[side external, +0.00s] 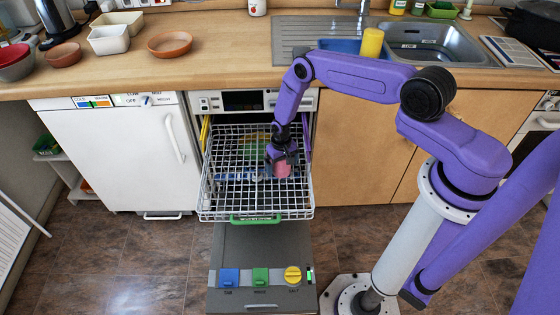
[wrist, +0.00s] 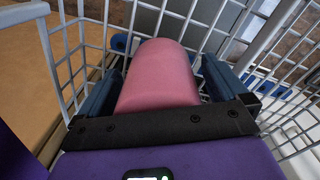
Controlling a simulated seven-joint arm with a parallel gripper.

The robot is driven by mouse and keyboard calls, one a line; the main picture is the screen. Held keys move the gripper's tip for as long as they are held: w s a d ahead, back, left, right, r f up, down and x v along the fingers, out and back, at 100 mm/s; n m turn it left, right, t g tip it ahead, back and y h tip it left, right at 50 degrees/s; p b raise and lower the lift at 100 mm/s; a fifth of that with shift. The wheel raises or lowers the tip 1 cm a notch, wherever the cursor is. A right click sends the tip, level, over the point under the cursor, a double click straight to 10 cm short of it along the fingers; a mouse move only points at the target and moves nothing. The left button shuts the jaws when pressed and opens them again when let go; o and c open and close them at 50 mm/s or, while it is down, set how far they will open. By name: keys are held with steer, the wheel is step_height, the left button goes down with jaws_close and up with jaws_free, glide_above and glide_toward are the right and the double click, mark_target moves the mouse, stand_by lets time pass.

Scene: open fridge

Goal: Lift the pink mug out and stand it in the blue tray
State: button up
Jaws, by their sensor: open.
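The pink mug (side external: 282,170) is in the white wire rack (side external: 215,190) of an open dishwasher, toward its right side. In the wrist view the pink mug (wrist: 158,75) shows as a smooth rounded shape between the two dark blue fingers; no handle is visible. My gripper (side external: 282,158) is open, with one finger on each side of the mug. Whether the fingers touch it I cannot tell. The blue tray (side external: 340,46) sits on the counter by the sink, partly hidden by my arm.
A yellow cylinder (side external: 371,42) stands at the tray's right end. The rack's wire sides (wrist: 240,35) rise close around my gripper. The dishwasher door (side external: 260,245) hangs open below. White bowls (side external: 109,40) and a brown dish (side external: 170,44) stand on the counter's left; its middle is clear.

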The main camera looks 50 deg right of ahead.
steer(key=c, duration=1.2)
steer(key=shift+r, duration=0.15)
steer(key=shift+c, duration=0.2)
step_height(320, 180, up, 10)
steer(key=shift+f, duration=0.1)
